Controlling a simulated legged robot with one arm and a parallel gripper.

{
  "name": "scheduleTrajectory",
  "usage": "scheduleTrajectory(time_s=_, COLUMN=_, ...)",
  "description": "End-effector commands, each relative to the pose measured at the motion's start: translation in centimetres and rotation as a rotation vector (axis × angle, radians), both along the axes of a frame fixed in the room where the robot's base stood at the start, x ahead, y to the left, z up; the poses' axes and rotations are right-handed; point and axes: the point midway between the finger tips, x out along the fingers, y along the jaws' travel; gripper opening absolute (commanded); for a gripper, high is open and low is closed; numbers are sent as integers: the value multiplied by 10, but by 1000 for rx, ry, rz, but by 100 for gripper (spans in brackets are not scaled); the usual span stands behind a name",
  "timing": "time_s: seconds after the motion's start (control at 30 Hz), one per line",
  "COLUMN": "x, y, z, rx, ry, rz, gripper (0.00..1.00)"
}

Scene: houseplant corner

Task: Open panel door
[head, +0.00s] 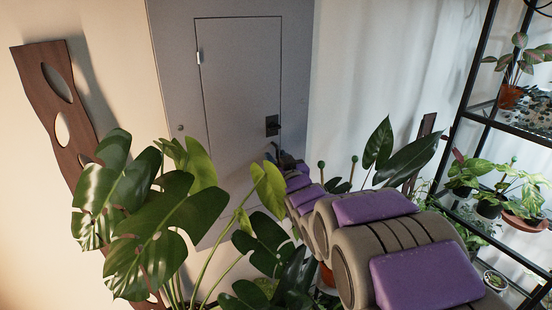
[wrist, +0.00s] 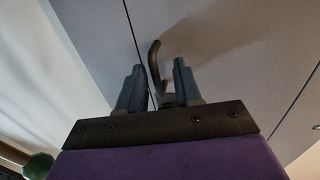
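The grey panel door (head: 240,75) is set in a grey cabinet front and looks closed, with a thin seam around it. Its dark handle plate (head: 272,125) sits near the right edge. In the wrist view a dark curved handle (wrist: 154,60) rises between the fingers, near the door seam. My gripper (wrist: 158,82) has its two grey fingers apart, one on each side of the handle; I cannot tell whether either touches it. In the head view my gripper (head: 284,158) is small, just below the handle plate, and mostly hidden by my arm.
A large leafy plant (head: 160,220) stands in front of the door's lower part. A wavy wooden board (head: 62,115) leans at the left wall. A black shelf (head: 468,110) with potted plants stands at the right. A pale curtain (head: 375,75) hangs beside the cabinet.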

Motion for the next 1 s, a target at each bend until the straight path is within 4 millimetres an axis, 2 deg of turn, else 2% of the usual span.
scheduleTrajectory(time_s=0.07, x=0, y=-1, z=0, rx=2, ry=0, rz=-1, gripper=32)
scheduleTrajectory(time_s=0.4, x=1, y=0, z=0, rx=0, ry=0, rz=-1, gripper=0)
scheduleTrajectory(time_s=1.0, x=1, y=1, z=0, rx=-1, ry=-1, rz=0, gripper=0)
